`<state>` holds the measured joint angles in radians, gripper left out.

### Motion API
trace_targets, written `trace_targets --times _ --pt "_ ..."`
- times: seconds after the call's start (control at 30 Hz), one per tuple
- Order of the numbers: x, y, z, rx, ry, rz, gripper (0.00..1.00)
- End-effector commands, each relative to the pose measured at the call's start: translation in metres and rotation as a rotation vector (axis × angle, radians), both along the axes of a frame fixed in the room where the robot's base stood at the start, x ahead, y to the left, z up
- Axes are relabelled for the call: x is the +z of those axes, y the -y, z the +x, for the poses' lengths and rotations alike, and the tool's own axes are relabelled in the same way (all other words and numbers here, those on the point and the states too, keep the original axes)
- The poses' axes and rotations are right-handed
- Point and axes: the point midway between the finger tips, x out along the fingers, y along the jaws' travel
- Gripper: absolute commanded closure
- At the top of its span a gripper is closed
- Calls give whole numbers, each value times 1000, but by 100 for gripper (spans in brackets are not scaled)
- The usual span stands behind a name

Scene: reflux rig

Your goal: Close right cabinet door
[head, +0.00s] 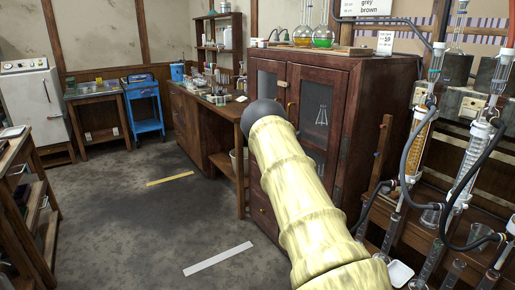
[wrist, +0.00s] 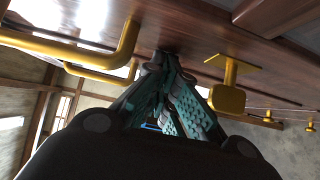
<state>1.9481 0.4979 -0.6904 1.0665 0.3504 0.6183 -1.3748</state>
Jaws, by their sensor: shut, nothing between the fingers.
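The dark wood cabinet (head: 365,110) stands right of centre in the head view. Its right door (head: 320,95) has a dark glass pane with a white flask drawing and looks about flush with the front; my arm hides its lower part. The left door (head: 268,82) is beside it, and a small brass handle (head: 291,108) shows near the middle. In the wrist view my gripper (wrist: 163,58) is shut and empty, its tips at or very close to a brown wood surface (wrist: 185,35). A brass bar handle (wrist: 122,48) is left of the fingers, a brass knob (wrist: 228,98) right.
Flasks with yellow and green liquid (head: 322,38) stand on top of the cabinet. Glass columns and hoses (head: 465,165) crowd the right side. A wooden bench (head: 205,130) is left of the cabinet, a blue cart (head: 145,105) farther back. The floor at left centre is clear.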

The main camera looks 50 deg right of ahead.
Motion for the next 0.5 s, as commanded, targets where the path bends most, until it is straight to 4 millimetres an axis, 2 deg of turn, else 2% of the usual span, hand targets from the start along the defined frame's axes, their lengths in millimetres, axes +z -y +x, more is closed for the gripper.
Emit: trace_targets --times 0.2,0.5 --pt "1 10 -7 -6 0 -2 100" --pt "3 14 -10 -10 2 -5 100"
